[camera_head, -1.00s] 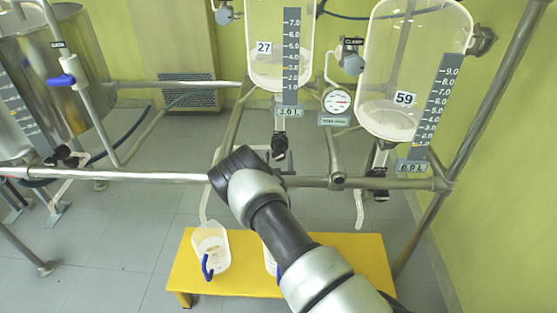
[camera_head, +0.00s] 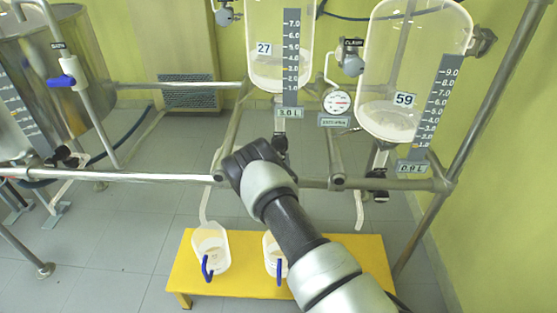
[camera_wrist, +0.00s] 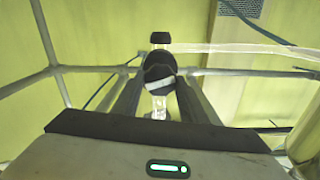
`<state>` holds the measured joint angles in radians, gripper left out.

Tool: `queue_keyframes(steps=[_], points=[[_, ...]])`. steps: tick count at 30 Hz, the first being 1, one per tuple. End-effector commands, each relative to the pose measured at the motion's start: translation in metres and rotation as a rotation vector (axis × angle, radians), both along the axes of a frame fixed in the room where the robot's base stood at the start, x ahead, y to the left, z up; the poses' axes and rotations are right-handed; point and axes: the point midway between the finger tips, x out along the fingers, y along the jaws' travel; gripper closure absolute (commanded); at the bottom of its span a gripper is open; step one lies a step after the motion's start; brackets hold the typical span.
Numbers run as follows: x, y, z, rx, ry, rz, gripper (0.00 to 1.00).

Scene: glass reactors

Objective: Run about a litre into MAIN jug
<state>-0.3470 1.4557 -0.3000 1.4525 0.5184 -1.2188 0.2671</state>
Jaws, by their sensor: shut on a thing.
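In the wrist view my gripper (camera_wrist: 160,92) is shut on a round black valve handle (camera_wrist: 159,66) with a pale stripe. A clear tube runs right from the valve. In the head view my arm hides the fingertips. The glass vessel marked 27 (camera_head: 265,80) hangs at top centre, its display (camera_head: 289,113) reading about 3.0 L. A black valve (camera_head: 280,145) sits under it. Two clear jugs with blue handles, a left jug (camera_head: 211,240) and a right jug (camera_head: 271,243), stand on the yellow bench. I cannot read a MAIN label on either.
The vessel marked 59 (camera_head: 385,120) hangs at right, its display (camera_head: 411,167) reading about 0.9 L, with a black valve below. A round gauge (camera_head: 338,102) sits between the vessels. A metal rail (camera_head: 120,174) crosses the frame. The yellow bench (camera_head: 345,262) has free room at right.

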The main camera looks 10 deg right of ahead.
Motion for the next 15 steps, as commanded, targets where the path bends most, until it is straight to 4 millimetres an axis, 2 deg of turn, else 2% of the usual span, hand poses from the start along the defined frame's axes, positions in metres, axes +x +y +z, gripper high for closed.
queue_keyframes(steps=[6,15], points=[[-0.0007,-0.0013,-0.0010,0.143,-0.026,-0.003,0.84],[-0.0007,-0.0001,-0.0009,0.265,-0.051,-0.001,0.84]])
